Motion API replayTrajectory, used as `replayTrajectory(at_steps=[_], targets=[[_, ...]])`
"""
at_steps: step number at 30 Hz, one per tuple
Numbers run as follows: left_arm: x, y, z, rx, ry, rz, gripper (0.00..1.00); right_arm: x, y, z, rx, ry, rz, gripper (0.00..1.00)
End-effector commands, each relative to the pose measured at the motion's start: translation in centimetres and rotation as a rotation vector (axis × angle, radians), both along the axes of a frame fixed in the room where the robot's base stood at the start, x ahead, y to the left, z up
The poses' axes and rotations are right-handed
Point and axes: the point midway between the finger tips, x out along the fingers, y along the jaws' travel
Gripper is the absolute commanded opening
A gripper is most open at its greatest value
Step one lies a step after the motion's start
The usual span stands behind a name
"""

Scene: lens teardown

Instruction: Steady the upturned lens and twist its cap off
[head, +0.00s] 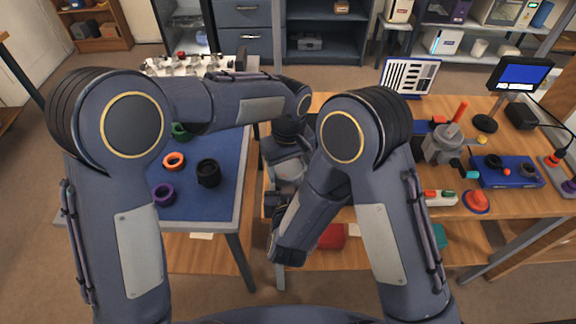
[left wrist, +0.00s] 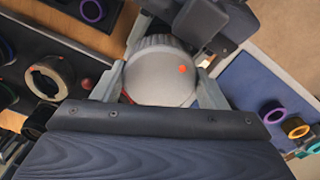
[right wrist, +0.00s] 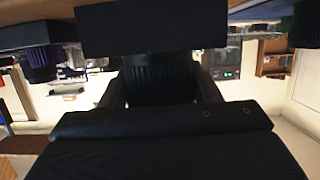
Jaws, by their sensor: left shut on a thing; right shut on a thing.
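The lens cap (left wrist: 158,84) is a grey round disc with a red dot and a ribbed edge. It fills the middle of the left wrist view. My left gripper (head: 287,165) has its pale fingers on both sides of the cap, shut on it. In the right wrist view a dark ribbed cylinder (right wrist: 160,78), which looks like the lens barrel, sits between the fingers of my right gripper (right wrist: 160,92), shut on it. In the head view my arms hide most of the lens, so its tilt and any gap under the cap cannot be told.

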Motion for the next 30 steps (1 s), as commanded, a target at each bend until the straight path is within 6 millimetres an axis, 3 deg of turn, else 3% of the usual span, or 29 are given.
replayTrajectory(at_steps=[5, 11, 19, 25, 30], targets=[[-0.02, -0.03, 0.0, 0.0, 0.0, 0.029, 0.45, 0.01, 0.0, 0.02, 0.0, 0.0, 0.0, 0.2], [-0.02, -0.04, 0.0, 0.0, -0.001, 0.22, 0.45, 0.01, 0.01, 0.02, 0.0, 0.0, 0.0, 0.2], [-0.02, -0.03, 0.0, 0.0, -0.001, 0.241, 0.45, 0.01, 0.01, 0.02, 0.0, 0.0, 0.0, 0.2], [0.0, -0.01, -0.01, 0.001, -0.003, 0.439, 0.45, 0.0, 0.01, 0.01, 0.0, 0.0, 0.0, 0.2], [0.0, 0.01, -0.01, 0.0, -0.001, 0.453, 0.45, 0.0, 0.02, 0.01, 0.0, 0.0, 0.0, 0.2]])
